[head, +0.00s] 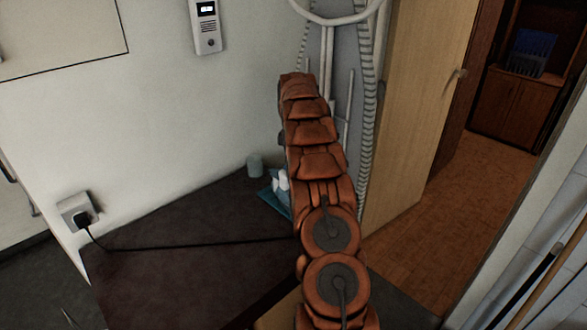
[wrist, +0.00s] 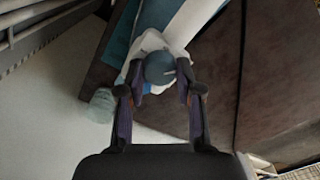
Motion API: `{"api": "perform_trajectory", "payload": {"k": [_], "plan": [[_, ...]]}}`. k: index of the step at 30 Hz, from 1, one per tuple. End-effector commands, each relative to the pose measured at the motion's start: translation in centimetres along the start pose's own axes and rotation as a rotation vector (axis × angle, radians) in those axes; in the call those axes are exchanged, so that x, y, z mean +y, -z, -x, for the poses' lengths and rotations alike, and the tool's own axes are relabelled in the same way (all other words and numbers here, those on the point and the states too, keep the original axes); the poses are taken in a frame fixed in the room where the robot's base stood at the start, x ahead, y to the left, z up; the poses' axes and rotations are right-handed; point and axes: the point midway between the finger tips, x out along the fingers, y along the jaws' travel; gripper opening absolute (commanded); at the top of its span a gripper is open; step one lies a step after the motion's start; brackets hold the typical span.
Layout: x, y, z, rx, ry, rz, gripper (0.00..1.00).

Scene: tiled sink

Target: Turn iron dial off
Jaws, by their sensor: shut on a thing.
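The white iron (wrist: 178,42) is in the wrist view, with a round blue-grey dial (wrist: 160,68) on it. My gripper (wrist: 160,86) has one finger on each side of the dial and is shut on it. The mark on the dial is too small to read. In the head view, only a white part of the iron (head: 283,180) shows beside my orange arm. The arm hides the dial and my gripper there.
The iron is by a blue cloth (head: 269,198) on the dark tabletop (head: 185,225). A small pale cup (head: 255,166) stands close by, near the wall. A black cord runs across the tabletop to a wall socket (head: 78,212). An open door (head: 420,110) is at the right.

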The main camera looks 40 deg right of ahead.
Motion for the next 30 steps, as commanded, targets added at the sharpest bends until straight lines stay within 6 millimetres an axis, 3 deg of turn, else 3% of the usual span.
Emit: {"api": "perform_trajectory", "payload": {"k": [19, 20, 27, 30], "plan": [[0.01, 0.04, 0.09, 0.0, -0.001, 0.05, 0.0], [0.01, 0.04, 0.09, 0.0, -0.001, 0.05, 0.37], [0.0, 0.02, 0.05, 0.0, 0.0, 0.049, 0.61], [-0.01, 0.02, 0.03, 0.0, 0.0, 0.049, 0.61]]}}
